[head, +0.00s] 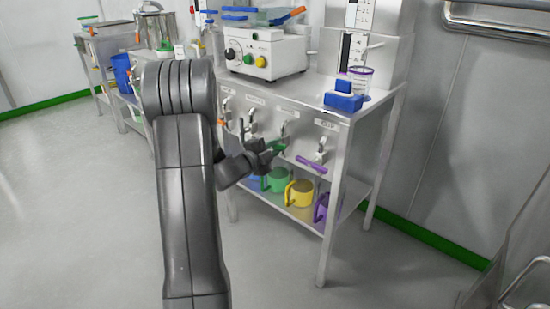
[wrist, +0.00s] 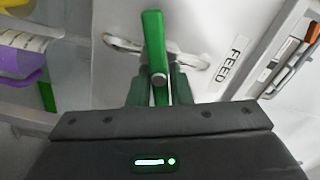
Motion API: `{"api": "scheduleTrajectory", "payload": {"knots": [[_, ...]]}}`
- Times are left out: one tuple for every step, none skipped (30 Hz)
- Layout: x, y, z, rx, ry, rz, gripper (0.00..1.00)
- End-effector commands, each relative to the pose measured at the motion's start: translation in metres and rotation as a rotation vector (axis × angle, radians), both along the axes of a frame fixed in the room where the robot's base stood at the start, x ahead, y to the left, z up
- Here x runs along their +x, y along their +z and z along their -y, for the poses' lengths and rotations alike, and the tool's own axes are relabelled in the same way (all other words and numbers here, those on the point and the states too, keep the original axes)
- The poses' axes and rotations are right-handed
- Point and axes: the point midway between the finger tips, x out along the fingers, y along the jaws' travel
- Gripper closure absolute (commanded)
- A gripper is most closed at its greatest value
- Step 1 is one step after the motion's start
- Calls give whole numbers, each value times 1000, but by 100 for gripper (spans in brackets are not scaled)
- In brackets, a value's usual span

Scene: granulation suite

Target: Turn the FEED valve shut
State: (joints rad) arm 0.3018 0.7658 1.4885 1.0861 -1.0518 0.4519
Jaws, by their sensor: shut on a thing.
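The FEED valve has a green lever handle (wrist: 153,40) on a pale metal body; in the wrist view it stands upright in the picture, beside the label "FEED" (wrist: 236,62). In the head view the green handle (head: 279,146) shows on the steel bench's front panel, partly hidden by my gripper (head: 268,155). My gripper is at the handle, and in the wrist view its two dark fingers (wrist: 159,92) stand on either side of the green lever, shut on it. A round silver bolt end shows on the lever. The exact finger contact is partly hidden.
A valve with a purple handle (head: 311,164) is to the right on the same panel. Below, a shelf (head: 300,213) holds green, yellow and purple mugs. A white machine (head: 265,52) and a blue block (head: 343,101) are on the bench top. The floor on the left is clear.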

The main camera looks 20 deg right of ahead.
Motion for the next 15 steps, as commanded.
{"api": "scheduleTrajectory", "payload": {"knots": [[-1,-7,0,15,0,37,100],[-1,-7,0,24,0,59,100],[-1,-6,0,37,0,90,100],[-1,-6,0,46,0,111,100],[-1,-6,0,55,0,132,100],[-1,-6,0,66,0,158,100],[-1,-6,0,74,-1,175,100],[-1,-6,0,82,0,193,100],[-1,-6,0,91,-1,215,100],[-1,-6,0,97,-1,230,100],[-1,-6,0,104,-1,244,100],[-1,-6,0,112,-1,262,100],[-1,-5,0,116,-1,273,100],[-1,-5,0,121,-1,284,100],[-1,-5,0,125,-1,298,100]]}}
